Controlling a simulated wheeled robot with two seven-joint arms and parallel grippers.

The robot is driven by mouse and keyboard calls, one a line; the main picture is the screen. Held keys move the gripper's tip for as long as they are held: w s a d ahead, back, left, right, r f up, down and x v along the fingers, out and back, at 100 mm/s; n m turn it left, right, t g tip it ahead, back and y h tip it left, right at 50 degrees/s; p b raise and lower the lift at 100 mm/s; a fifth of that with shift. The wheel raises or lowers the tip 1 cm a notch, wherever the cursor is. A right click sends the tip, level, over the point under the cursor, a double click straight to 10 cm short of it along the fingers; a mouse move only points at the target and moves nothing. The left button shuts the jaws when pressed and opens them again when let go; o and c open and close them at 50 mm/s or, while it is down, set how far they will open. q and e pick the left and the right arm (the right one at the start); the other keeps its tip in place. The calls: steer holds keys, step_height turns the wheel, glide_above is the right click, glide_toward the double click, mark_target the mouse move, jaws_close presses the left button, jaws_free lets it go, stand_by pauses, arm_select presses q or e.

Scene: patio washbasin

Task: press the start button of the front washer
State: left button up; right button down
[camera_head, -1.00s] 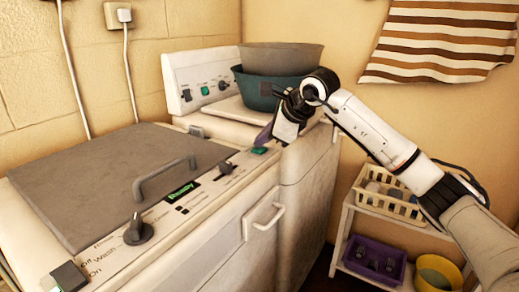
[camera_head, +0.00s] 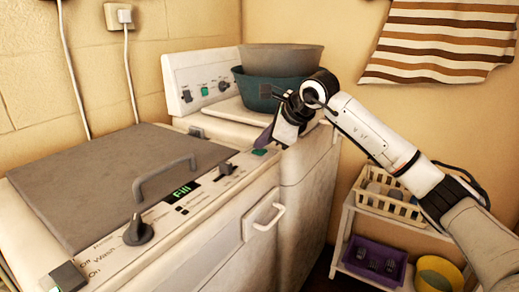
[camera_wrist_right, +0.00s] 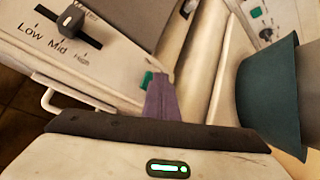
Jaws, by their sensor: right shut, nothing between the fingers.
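The front washer (camera_head: 222,212) is a cream machine with a grey lid (camera_head: 115,178) and a sloped control panel. Its small display (camera_head: 182,192) reads "Fill" in green. The green start button (camera_head: 259,152) sits at the far right end of the panel; it also shows in the right wrist view (camera_wrist_right: 147,80). My right gripper (camera_head: 266,136) is shut and empty, its purple fingertips pointing down right beside the button. In the right wrist view the purple fingers (camera_wrist_right: 160,98) partly cover the button's edge; I cannot tell whether they touch it. My left gripper is out of view.
Behind stands a second washer (camera_head: 178,82) with grey and teal tubs (camera_head: 270,88) stacked on it. The front washer has a slider (camera_head: 225,170), a knob (camera_head: 138,230) and a door handle (camera_head: 268,216). A shelf with a basket (camera_head: 385,198) stands at right.

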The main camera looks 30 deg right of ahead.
mark_target(263, 152)
steer(key=shift+r+p, duration=0.85)
steer(key=shift+r, duration=0.05)
steer(key=shift+r, duration=0.1)
step_height(263, 152, up, 5)
steer(key=p, duration=0.4)
steer(key=shift+f, duration=0.2)
